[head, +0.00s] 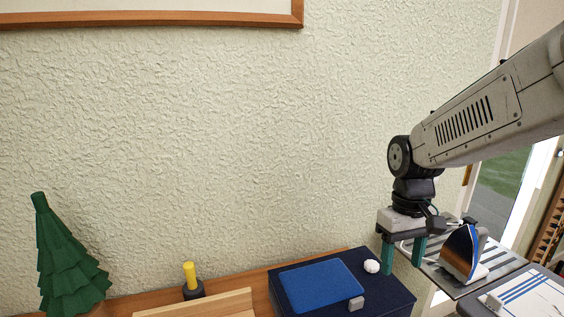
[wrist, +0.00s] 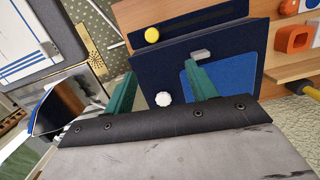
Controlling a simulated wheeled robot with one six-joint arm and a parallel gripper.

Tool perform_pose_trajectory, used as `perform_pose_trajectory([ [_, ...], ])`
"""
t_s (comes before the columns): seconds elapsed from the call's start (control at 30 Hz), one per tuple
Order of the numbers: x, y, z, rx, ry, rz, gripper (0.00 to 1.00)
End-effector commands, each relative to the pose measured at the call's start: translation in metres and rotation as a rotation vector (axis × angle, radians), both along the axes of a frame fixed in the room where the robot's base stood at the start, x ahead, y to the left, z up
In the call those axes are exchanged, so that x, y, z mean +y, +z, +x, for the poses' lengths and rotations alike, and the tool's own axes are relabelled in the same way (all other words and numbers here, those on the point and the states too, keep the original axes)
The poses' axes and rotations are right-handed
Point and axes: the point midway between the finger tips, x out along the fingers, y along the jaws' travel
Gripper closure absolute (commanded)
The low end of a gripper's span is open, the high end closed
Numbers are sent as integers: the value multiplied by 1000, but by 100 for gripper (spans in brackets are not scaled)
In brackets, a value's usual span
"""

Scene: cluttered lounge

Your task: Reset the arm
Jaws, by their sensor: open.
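My gripper (head: 403,262) hangs from my arm at the right of the head view, pointing down, with its two green fingers apart. It is near the right side of a dark blue box (head: 392,299). In the wrist view, my gripper (wrist: 162,86) shows its fingers wide apart with nothing held. A small white round piece (head: 371,266) sits on the box, just left of the fingers in the head view. In the wrist view, the white piece (wrist: 163,99) appears between the fingers; the gap in depth is hard to tell.
A blue panel (head: 320,282) and a grey block (head: 356,303) lie on the box. An iron (head: 460,254) stands on a slatted metal surface (head: 511,265) close right of my gripper. A green tree (head: 68,262) and a yellow-topped peg (head: 190,275) stand left.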

Motion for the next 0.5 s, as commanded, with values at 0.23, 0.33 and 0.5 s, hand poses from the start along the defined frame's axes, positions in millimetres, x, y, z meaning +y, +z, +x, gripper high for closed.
perform_pose_trajectory([
  [0.23,-10,36,-97,-39,-150,-14,43],
  [0.33,-14,43,-132,-69,-198,-15,43],
  [0.5,-17,50,-175,-139,-240,-10,43],
])
